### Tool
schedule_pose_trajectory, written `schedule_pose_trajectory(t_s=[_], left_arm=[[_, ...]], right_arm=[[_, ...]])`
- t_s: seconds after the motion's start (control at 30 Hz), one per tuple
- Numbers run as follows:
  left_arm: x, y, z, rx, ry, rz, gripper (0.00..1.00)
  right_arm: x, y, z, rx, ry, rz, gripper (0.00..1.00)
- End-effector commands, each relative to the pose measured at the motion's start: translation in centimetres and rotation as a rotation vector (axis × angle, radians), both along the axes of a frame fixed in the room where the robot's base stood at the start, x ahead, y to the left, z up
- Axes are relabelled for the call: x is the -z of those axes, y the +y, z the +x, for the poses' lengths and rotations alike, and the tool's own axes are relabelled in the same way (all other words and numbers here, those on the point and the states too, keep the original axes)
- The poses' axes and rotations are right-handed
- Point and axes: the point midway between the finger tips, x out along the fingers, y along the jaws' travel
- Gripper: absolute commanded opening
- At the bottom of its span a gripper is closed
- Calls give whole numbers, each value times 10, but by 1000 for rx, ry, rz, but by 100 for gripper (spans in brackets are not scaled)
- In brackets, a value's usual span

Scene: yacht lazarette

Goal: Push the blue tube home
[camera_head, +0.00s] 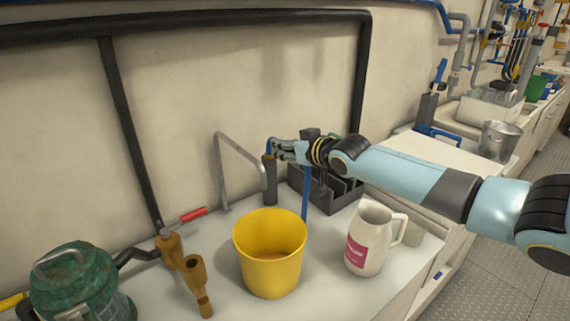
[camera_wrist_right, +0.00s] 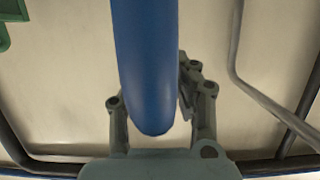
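The blue tube (camera_head: 305,204) hangs below my right wrist in front of the dark rack. A blue piece, seemingly the same tube, shows at my right gripper (camera_head: 278,150), just above an upright dark grey cylinder (camera_head: 270,182). In the right wrist view the blue tube (camera_wrist_right: 146,65) runs down from the top edge between the fingers of my right gripper (camera_wrist_right: 160,85). The fingers look closed about it, though the tube hides the left fingertip. Whether the tube touches the cylinder is unclear. My left gripper is not in view.
A yellow bucket (camera_head: 270,264), a white jug (camera_head: 368,243), brown fittings (camera_head: 195,280) and a green lantern-like canister (camera_head: 80,285) stand on the white counter. A bent grey pipe (camera_head: 220,170) rises left of the cylinder. A dark compartmented rack (camera_head: 345,192) is behind my wrist.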

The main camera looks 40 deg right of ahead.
Motion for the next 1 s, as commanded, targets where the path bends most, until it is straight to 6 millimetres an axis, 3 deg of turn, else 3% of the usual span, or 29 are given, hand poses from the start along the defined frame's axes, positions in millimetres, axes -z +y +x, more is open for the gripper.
schedule_pose_trajectory(t_s=[0.03, 0.17, 0.57, 1.0], left_arm=[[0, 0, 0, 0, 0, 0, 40], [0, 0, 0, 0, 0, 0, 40], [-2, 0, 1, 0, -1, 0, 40], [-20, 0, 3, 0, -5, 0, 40]], right_arm=[[0, 0, 0, 0, 0, 0, 17], [0, 0, 0, 0, 0, 0, 0], [-6, 0, 0, -1, -2, -1, 0], [-89, 0, 0, -2, -3, -4, 0]])
